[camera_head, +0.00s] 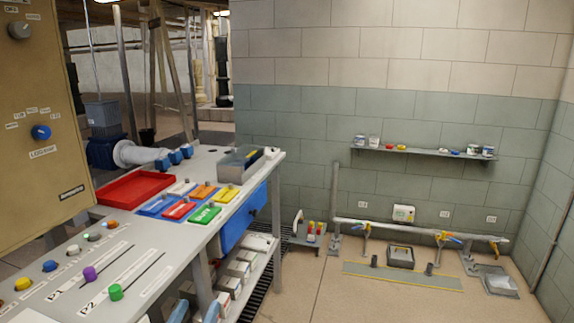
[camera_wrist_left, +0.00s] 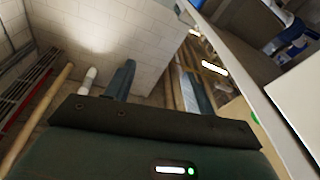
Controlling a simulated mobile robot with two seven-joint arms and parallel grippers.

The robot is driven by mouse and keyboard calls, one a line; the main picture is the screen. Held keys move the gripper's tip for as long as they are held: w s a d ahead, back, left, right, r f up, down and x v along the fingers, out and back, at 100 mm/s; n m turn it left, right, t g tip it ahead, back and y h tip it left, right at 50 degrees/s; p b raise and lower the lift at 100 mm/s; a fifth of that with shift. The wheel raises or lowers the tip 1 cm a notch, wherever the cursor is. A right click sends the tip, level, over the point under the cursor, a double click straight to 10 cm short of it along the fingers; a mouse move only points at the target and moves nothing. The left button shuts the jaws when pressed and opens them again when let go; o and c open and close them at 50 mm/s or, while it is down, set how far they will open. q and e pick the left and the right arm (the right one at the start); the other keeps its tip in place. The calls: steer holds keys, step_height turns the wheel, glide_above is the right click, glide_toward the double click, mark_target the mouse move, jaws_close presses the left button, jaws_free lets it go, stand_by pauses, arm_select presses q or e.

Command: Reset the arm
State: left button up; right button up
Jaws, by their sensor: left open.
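My left gripper (camera_head: 196,312) shows at the bottom edge of the head view, only as two blue-grey fingertips beside the front of the grey workbench (camera_head: 205,232). In the left wrist view the left gripper (camera_wrist_left: 158,88) has its two fingers well apart, with nothing between them. It is open and empty. The rest of the left arm is out of the head view. My right gripper shows in neither view.
The bench carries a red tray (camera_head: 135,188), coloured blocks (camera_head: 190,200), a metal bin (camera_head: 240,163) and sliders with a purple knob (camera_head: 90,274) and a green knob (camera_head: 116,291). A tan panel (camera_head: 40,110) stands left. A pipe (camera_head: 420,229) runs along the back wall.

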arm_select(q)
steer(key=s+d+f+m+g+p, duration=0.1)
steer(key=s+f+g+p, duration=0.1)
steer(key=s+f+g, duration=0.2)
steer(key=s+d+f+m+g+p, duration=0.1)
steer(key=s+f+g, duration=0.4)
steer(key=s+f, duration=0.6)
steer(key=s+m+p, duration=0.1)
steer(key=s, duration=0.2)
steer(key=shift+s+d+m, duration=0.3)
steer(key=shift+s+d, duration=0.05)
steer(key=shift+d, duration=0.05)
steer(key=shift+a+f, duration=0.1)
steer(key=shift+f, duration=0.2)
steer(key=shift+c, duration=0.2)
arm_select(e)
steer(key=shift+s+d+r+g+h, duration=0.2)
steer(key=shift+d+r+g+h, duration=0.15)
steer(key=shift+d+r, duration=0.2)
